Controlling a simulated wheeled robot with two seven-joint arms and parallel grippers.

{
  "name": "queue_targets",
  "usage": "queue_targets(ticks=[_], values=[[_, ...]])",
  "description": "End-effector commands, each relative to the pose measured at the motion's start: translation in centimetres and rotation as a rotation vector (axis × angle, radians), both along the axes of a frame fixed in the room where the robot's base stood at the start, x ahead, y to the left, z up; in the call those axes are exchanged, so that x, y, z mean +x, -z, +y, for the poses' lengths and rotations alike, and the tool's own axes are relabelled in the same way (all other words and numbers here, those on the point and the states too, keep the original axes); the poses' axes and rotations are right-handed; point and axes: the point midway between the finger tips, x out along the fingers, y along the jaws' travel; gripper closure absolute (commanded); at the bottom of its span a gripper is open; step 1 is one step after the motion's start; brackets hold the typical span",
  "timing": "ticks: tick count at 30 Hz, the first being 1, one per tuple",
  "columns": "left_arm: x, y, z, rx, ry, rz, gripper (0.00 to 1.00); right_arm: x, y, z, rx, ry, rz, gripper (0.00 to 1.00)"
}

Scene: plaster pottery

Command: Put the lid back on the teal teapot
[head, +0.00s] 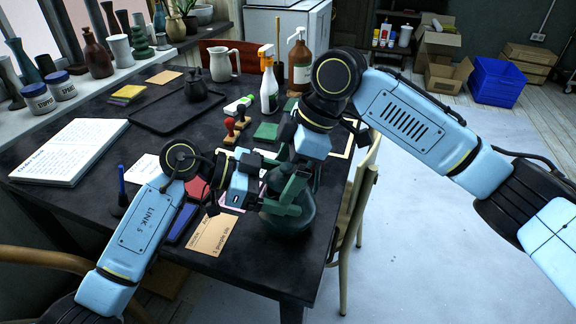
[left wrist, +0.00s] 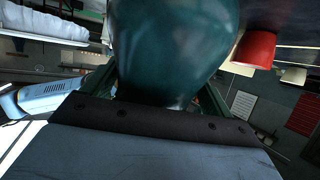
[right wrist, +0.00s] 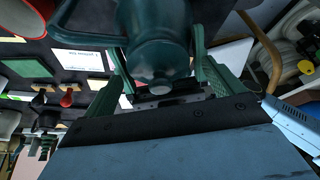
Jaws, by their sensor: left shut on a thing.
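The teal teapot (head: 284,222) is at the near right part of the dark table, partly hidden by my grippers. My left gripper (head: 290,198) is shut on it; its rounded teal body (left wrist: 172,45) fills the space between the fingers in the left wrist view. My right gripper (head: 300,172) is just above. In the right wrist view its green fingers stand apart, either side of a teal rounded piece (right wrist: 160,62). I cannot tell whether that piece is the lid or part of the pot, nor whether the fingers touch it. No separate lid is clear.
A black tray (head: 165,123) with a small dark pot (head: 195,86) lies farther back. Stamps (head: 230,128), a spray bottle (head: 268,90), a brown bottle (head: 299,65) and a cream jug (head: 222,64) stand behind. A chair (head: 355,205) stands right.

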Motion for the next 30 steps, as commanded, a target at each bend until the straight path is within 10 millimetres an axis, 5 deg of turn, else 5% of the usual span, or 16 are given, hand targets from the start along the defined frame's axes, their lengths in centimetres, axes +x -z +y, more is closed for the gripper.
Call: queue_targets(ticks=[11, 24, 30], values=[[0.0, 0.0, 0.0, 0.000, -0.001, -0.001, 0.55, 0.1, -0.8, -0.3, 0.000, 0.001, -0.003, 0.07], [0.0, 0.0, 0.0, 0.000, -0.001, 0.000, 0.55, 0.4, -8.7, -3.6, 0.001, 0.002, -0.004, 0.07], [0.0, 0.0, 0.0, 0.000, -0.001, 0.000, 0.55, 0.4, -10.8, -4.5, 0.000, 0.001, -0.001, 0.07]])
